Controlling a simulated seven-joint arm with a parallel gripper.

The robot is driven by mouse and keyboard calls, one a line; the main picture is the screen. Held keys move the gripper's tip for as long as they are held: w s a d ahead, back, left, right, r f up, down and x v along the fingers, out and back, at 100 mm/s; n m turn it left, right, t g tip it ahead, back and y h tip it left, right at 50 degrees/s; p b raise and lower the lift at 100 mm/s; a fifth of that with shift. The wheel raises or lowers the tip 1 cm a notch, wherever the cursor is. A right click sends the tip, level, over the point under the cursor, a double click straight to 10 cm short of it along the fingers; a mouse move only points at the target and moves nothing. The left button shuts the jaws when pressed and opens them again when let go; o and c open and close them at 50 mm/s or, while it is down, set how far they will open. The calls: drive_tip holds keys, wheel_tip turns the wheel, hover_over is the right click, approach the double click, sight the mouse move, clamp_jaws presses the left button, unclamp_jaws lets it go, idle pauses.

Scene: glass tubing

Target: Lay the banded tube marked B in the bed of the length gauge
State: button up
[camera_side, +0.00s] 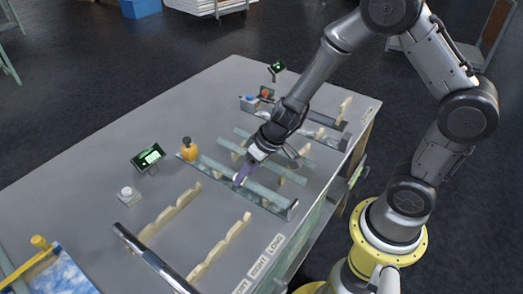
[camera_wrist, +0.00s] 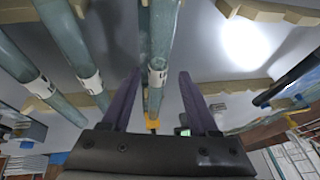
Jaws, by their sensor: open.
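The length gauge is a long dark bed (camera_side: 279,207) with an orange-yellow block (camera_side: 187,149) at its left end. A pale green glass tube (camera_side: 265,193) appears to lie along the bed. In the wrist view a banded glass tube (camera_wrist: 163,40) runs between my fingers, in line with the orange block (camera_wrist: 152,124). Its white band (camera_wrist: 157,76) carries a dark mark that I cannot read surely as B. My gripper (camera_wrist: 157,75) is open, its purple fingers apart on either side of this tube. In the side view my gripper (camera_side: 240,183) is low over the bed.
More banded tubes (camera_wrist: 75,50) lie on wooden notched supports beside the gauge. An empty pair of notched racks (camera_side: 170,213) stands nearer the front. A lit display (camera_side: 149,157) and a round button (camera_side: 128,194) are to the left. A dark bar (camera_side: 150,257) lies at the front.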

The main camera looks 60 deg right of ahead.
drive_tip(key=s+a+v, duration=0.1)
drive_tip(key=s+v, duration=0.1)
drive_tip(key=v, duration=0.8)
drive_tip(key=s+a+f+v, duration=0.1)
drive_tip(key=v, duration=1)
drive_tip(key=s+d+r+t+h, duration=0.1)
drive_tip(key=s+d+r+h, duration=0.1)
drive_tip(key=s, duration=0.7)
drive_tip(key=shift+d+r, duration=0.35)
drive_tip(key=shift+r, duration=0.5)
